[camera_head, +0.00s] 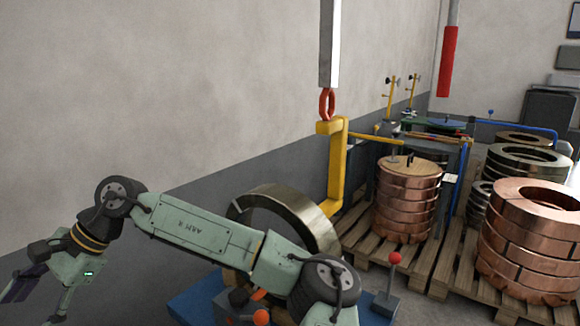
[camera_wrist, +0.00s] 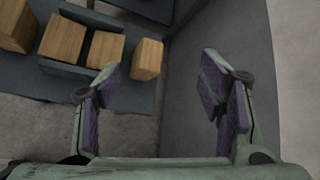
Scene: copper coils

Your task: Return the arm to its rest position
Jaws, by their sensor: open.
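My arm stretches across the lower left of the head view, bent at its joints. My gripper (camera_head: 38,290) is at the far lower left of that view, pointing down and left, partly cut off by the frame edge. In the wrist view my gripper (camera_wrist: 165,95) shows both fingers with purple pads wide apart and nothing between them. Behind the gap lie a dark grey surface and the floor. The gripper touches nothing that I can see.
Wooden blocks (camera_wrist: 103,49) sit on a dark shelf left of the fingers. A metal ring (camera_head: 285,207) stands behind my arm, beside a yellow hook (camera_head: 337,165). Copper coils (camera_head: 408,200) stand on wooden pallets (camera_head: 440,262) at right. A red-knobbed lever (camera_head: 394,259) stands near my arm.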

